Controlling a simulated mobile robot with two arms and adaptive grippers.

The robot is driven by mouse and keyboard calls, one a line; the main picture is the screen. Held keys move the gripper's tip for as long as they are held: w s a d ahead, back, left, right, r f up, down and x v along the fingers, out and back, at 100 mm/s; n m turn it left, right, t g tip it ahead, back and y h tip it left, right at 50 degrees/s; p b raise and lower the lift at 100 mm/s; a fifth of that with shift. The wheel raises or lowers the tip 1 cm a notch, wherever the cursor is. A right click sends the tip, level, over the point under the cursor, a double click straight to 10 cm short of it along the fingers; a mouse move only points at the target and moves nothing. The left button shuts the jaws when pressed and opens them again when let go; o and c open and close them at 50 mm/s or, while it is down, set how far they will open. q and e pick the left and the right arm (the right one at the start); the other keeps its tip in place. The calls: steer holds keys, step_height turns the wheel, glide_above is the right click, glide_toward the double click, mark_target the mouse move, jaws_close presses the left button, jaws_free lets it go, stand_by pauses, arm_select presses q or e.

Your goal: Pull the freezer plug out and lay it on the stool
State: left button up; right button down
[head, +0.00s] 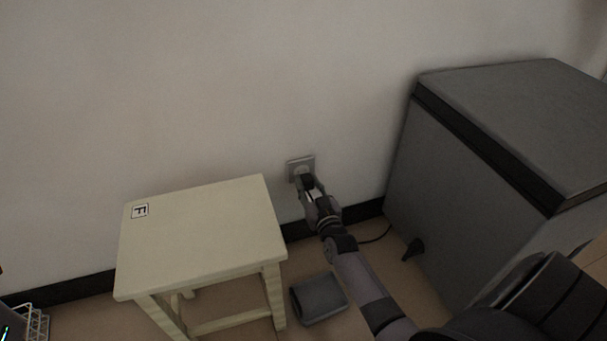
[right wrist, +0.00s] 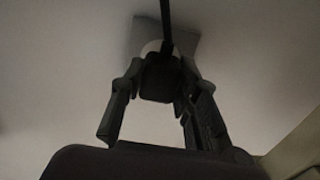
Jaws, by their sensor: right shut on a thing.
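The freezer (head: 480,170) is a grey chest with a dark band under its lid, at the right of the head view. The wall socket (head: 300,166) is a grey plate low on the wall. My right gripper (head: 306,187) is at the socket, shut on the dark plug (head: 305,181). In the right wrist view the plug (right wrist: 161,78) sits between the two fingers, in front of the socket plate (right wrist: 190,38); I cannot tell if its pins are in. The cream stool (head: 205,228) stands left of the gripper, its top bare except for an F label. My left gripper is not in view.
A grey box-like object (head: 319,298) lies on the floor right of the stool. A black cord (head: 377,238) runs along the floor toward the freezer. A white wire rack (head: 36,324) is at the lower left corner.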

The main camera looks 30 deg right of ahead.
mark_target(309, 187)
steer(key=shift+p+v, duration=0.9)
steer(key=shift+v, duration=0.6)
steer(key=shift+s, duration=0.2)
